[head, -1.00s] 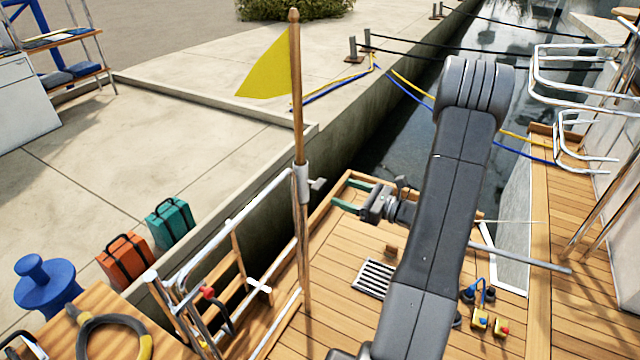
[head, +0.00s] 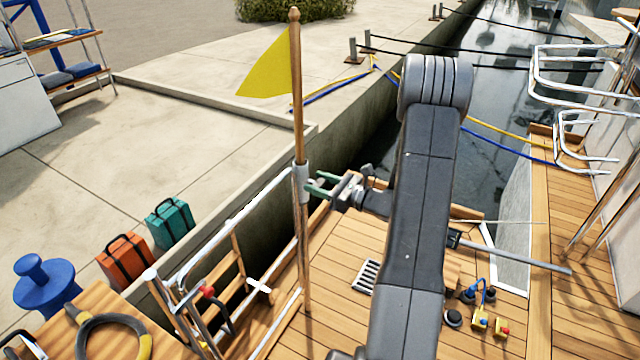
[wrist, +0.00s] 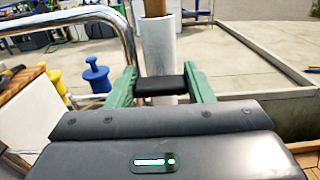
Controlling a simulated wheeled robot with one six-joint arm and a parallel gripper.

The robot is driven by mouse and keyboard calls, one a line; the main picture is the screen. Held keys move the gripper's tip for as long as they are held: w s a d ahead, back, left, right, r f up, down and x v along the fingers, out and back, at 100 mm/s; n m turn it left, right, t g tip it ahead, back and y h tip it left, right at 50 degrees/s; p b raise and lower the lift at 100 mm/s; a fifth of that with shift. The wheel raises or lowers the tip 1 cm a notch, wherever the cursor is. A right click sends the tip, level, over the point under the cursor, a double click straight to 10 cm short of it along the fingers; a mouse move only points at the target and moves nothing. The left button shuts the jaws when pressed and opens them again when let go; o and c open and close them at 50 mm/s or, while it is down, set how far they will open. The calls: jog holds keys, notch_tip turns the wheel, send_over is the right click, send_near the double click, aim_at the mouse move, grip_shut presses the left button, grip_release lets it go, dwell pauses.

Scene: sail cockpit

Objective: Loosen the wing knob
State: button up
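The wing knob (wrist: 159,86) is a dark, wide bar in the wrist view, in front of the pale metal sleeve (wrist: 158,48) that holds the flagstaff. The sleeve also shows in the head view (head: 302,182), where my gripper hides the knob. My gripper (head: 315,183) has green fingers, which reach in beside the sleeve from the right. In the wrist view my gripper (wrist: 161,82) is open, with one finger on each side of the knob. Whether the fingers touch its ends I cannot tell.
A wooden flagstaff (head: 297,95) with a yellow flag (head: 268,66) rises from the sleeve. A chrome rail (head: 235,220) runs beside it. The quay (head: 200,120) lies behind. Orange (head: 126,259) and teal (head: 169,224) cases stand on it.

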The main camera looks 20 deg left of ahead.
jog(key=c, duration=0.3)
jog(key=shift+f+b, duration=0.1)
jog(key=shift+b, duration=0.35)
jog(key=n+b, duration=0.2)
jog(key=b, duration=0.1)
jog(key=n+b, duration=0.1)
jog(key=n, duration=0.1)
jog(key=shift+f+b, duration=0.25)
jog(key=shift+b, duration=0.1)
jog(key=n+b, duration=0.5)
jog(key=b, duration=0.2)
jog(key=shift+s+f, duration=0.1)
jog(key=shift+s, duration=0.05)
jog(key=n+b, duration=0.4)
jog(key=b, duration=0.2)
jog(key=shift+n, duration=0.4)
jog(key=n+b, duration=0.3)
jog(key=n, duration=0.1)
jog(key=shift+b, duration=0.3)
jog(key=shift+r, duration=0.2)
